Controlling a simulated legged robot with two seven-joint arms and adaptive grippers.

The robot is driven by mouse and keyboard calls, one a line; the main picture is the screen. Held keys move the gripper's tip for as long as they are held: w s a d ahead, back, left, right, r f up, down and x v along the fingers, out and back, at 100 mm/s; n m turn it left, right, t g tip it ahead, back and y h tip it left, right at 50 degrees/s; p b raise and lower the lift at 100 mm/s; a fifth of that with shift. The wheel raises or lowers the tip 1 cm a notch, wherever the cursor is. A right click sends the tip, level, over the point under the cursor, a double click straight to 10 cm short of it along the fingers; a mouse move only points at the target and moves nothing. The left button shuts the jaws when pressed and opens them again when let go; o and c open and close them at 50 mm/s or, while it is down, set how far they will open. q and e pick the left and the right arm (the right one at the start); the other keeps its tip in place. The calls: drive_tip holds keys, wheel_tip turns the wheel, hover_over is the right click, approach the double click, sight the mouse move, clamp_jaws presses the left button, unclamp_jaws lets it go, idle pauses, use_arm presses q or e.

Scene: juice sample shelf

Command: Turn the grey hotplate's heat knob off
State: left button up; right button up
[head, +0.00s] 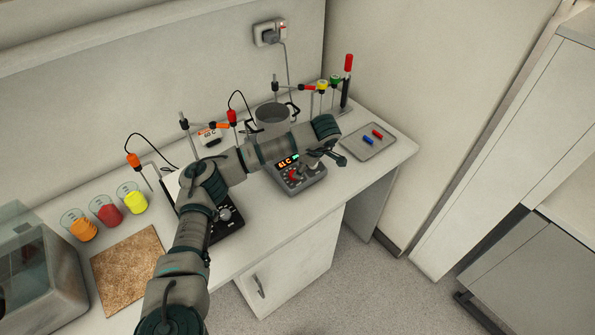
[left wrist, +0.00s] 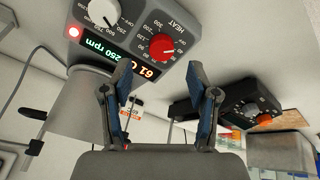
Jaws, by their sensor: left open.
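The grey hotplate (head: 304,184) stands on the bench with a pot on it, and its display reads 61 C. Its red heat knob (head: 291,175) is on the front panel. In the left wrist view the red knob (left wrist: 162,47) sits under the label HEAT, beside a pale knob (left wrist: 103,13) and a 250 rpm readout. My left gripper (head: 328,156) is above the right part of the hotplate, partly covering it. In the left wrist view its fingers (left wrist: 160,80) are open and empty, with the red knob apart from them, beyond the tips. My right gripper is not in view.
A dark hotplate (head: 232,229) stands to the left, partly behind my arm; its orange knob (left wrist: 265,118) shows in the left wrist view. A tray (head: 368,142) with red and blue pieces lies right. Clamp stands and the pot (head: 272,117) rise behind. Beakers (head: 134,201) stand left.

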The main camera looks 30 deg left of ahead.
use_arm(q)
drive_tip(key=d+v, duration=0.1)
drive_tip(key=v, duration=0.5)
drive_tip(key=shift+a, duration=0.25)
